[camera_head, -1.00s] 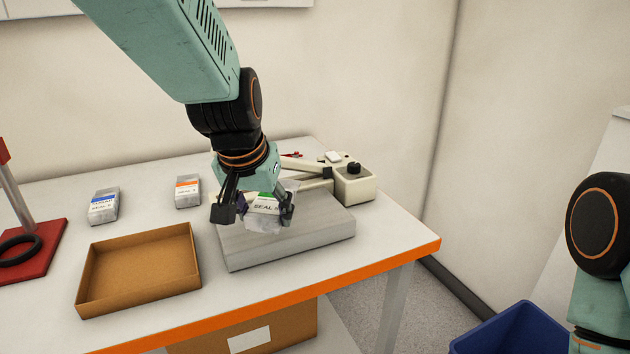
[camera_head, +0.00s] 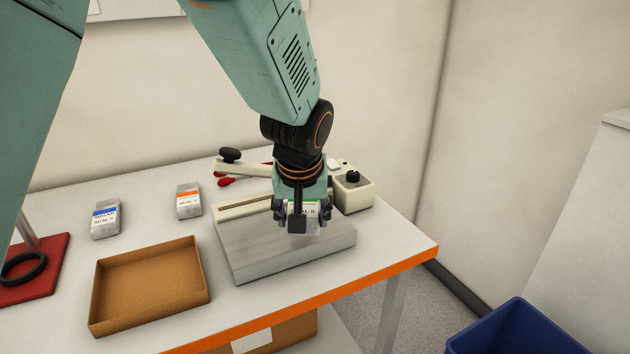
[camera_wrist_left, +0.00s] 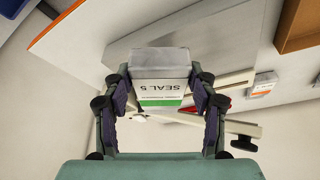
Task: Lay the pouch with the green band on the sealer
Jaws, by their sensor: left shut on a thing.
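The pouch with the green band (camera_wrist_left: 160,88) has a white label and a clear grey end; it also shows in the head view (camera_head: 314,226). My left gripper (camera_head: 302,214) is shut on it, with one finger on each side in the wrist view. The pouch is over the right part of the sealer's flat grey plate (camera_head: 262,249), close to the sealing bar. Whether it touches the plate is hard to tell. The sealer's cream arm with a black knob (camera_head: 230,155) lies behind the plate. My right gripper is out of view.
An empty brown tray (camera_head: 150,317) is at front left. A red stand base (camera_head: 45,270) is far left. A blue bin (camera_head: 510,335) is on the floor at right.

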